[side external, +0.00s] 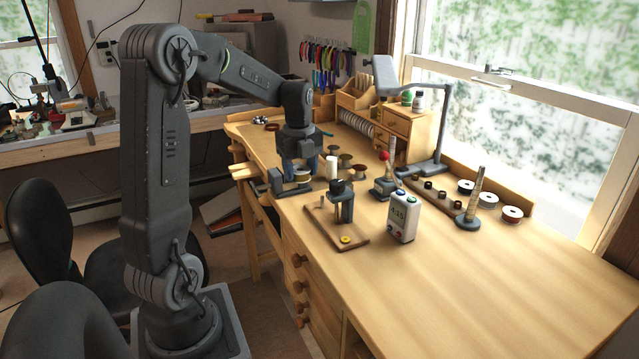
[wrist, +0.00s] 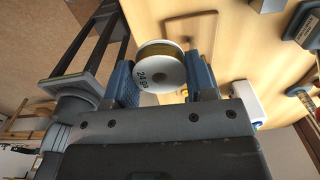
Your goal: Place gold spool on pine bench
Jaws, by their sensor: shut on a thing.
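The gold spool (wrist: 160,72) shows in the wrist view, with gold wire between white flanges and a "24 GA" label. My gripper (wrist: 160,80) is shut on it, with one blue finger on each side. In the side external view my gripper (side external: 301,170) points down at the near left part of the pine bench (side external: 450,285). The spool is partly hidden there between the fingers and a grey fixture. I cannot tell whether it touches the bench top.
A grey fixture (side external: 291,190) stands close by at the bench's left edge. Other spools (side external: 358,171) and a white cylinder (side external: 332,167) are just right of my gripper. A small drill-like stand (side external: 343,205) and a timer (side external: 403,219) stand nearer. The bench's right front is clear.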

